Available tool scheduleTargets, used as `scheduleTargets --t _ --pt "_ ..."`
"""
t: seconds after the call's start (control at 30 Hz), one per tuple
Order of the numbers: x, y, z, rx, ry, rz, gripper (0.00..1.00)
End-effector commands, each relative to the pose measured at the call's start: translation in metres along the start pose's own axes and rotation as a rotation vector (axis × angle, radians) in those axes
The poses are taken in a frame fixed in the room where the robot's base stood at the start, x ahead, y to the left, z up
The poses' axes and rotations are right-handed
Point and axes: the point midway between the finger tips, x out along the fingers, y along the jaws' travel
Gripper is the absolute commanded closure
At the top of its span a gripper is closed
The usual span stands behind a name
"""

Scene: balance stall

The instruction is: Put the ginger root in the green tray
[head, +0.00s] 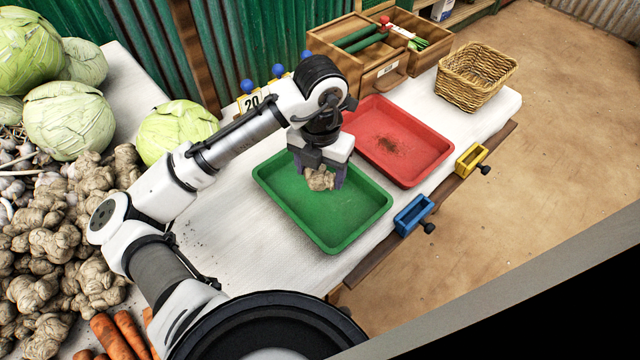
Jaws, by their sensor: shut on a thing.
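A tan, knobbly ginger root (320,180) is held between the fingers of my gripper (322,176), which is shut on it. The gripper points down over the green tray (345,238), above its upper middle part. The green tray lies on the white table and looks empty under the root. I cannot tell how high the root is above the tray floor. The gripper hides part of the tray's far side.
A red tray (425,170) with dark crumbs lies right behind the green one. A wicker basket (476,76) stands at the far right. Blue (412,214) and yellow (470,160) holders sit on the front edge. Ginger (50,245), cabbages (68,120) and carrots (108,335) are at left.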

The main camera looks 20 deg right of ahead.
Motion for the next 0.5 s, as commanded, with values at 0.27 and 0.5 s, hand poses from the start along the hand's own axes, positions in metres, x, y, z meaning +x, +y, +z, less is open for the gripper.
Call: scheduleTargets --t 0.27,0.5 --pt "0.023 0.0 0.0 0.0 0.001 -0.001 0.57" --pt "0.051 0.0 0.0 -0.001 0.0 0.0 0.57"
